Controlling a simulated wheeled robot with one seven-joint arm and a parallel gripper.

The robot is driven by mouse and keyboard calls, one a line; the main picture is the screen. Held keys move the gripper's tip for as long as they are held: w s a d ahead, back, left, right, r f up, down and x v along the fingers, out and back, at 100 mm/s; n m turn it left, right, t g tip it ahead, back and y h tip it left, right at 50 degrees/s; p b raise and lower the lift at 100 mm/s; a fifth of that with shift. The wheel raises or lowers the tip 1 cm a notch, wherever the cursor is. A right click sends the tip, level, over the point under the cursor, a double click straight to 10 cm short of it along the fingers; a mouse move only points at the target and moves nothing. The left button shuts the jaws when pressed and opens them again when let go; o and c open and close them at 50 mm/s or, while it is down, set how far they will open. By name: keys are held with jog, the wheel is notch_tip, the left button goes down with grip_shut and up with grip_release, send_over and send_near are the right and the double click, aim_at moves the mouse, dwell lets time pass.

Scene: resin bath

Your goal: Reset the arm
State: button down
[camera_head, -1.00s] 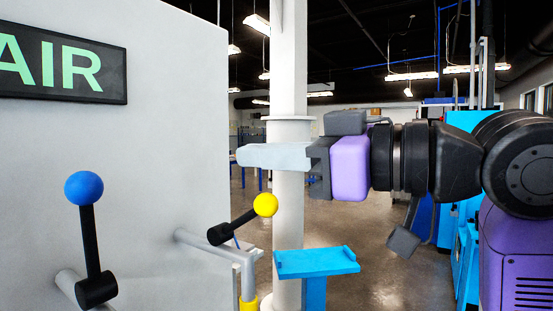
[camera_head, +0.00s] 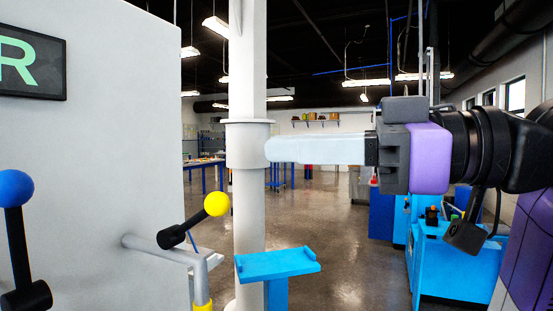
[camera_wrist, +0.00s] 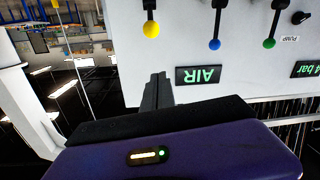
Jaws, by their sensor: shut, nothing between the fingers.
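My gripper (camera_head: 275,150) is raised level at mid-height in the head view, its pale fingers pointing left. The fingers are closed together with nothing between them. Their tips appear in front of the white column, and I cannot tell the gap in depth. My purple and black wrist and arm extend to the right side of the head view.
A white panel (camera_head: 100,130) with a blue-knobbed lever (camera_head: 15,188) and a yellow-knobbed lever (camera_head: 216,204) stands at left. A white column (camera_head: 248,200), a blue stand (camera_head: 277,264) and blue machines (camera_head: 455,260) are beyond. The wrist view adds a green-knobbed lever (camera_wrist: 269,43).

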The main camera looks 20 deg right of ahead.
jog(key=shift+r, duration=0.1)
jog(key=w+d+r+m+t+y, duration=0.1)
jog(key=d+r+t+y, duration=0.1)
jog(key=d+r+t, duration=0.4)
jog(key=w+d+f+m+t+h, duration=0.3)
jog(key=d+m+t+h, duration=0.1)
jog(key=m+t, duration=0.15)
jog(key=d+f+m+t+h, duration=0.1)
jog(key=d+f+m+h, duration=0.2)
jog(key=f+m+h, duration=0.5)
jog(key=d+f+m+t+h, duration=0.1)
jog(key=d+f+m+h, duration=0.35)
jog(key=f, duration=0.75)
jog(key=s+a+f+n+g+h+p, duration=0.1)
jog(key=s+a+f+n+g, duration=0.15)
jog(key=s+f, duration=0.5)
jog(key=s+a+f+n+g+h, duration=0.1)
jog(key=s+a+f+g+h, duration=0.2)
jog(key=f, duration=0.8)
jog(key=s+a+f+n+g+y, duration=0.2)
jog(key=s+a+f, duration=0.1)
jog(key=s+f, duration=0.4)
jog(key=s+a+f+n+g+y+p, duration=0.1)
jog(key=s+f, duration=0.6)
jog(key=s, duration=0.7)
jog(key=shift+a+n+g+y, duration=0.35)
jog(key=shift+a+g+y, duration=0.55)
jog(key=shift+a+y, duration=0.3)
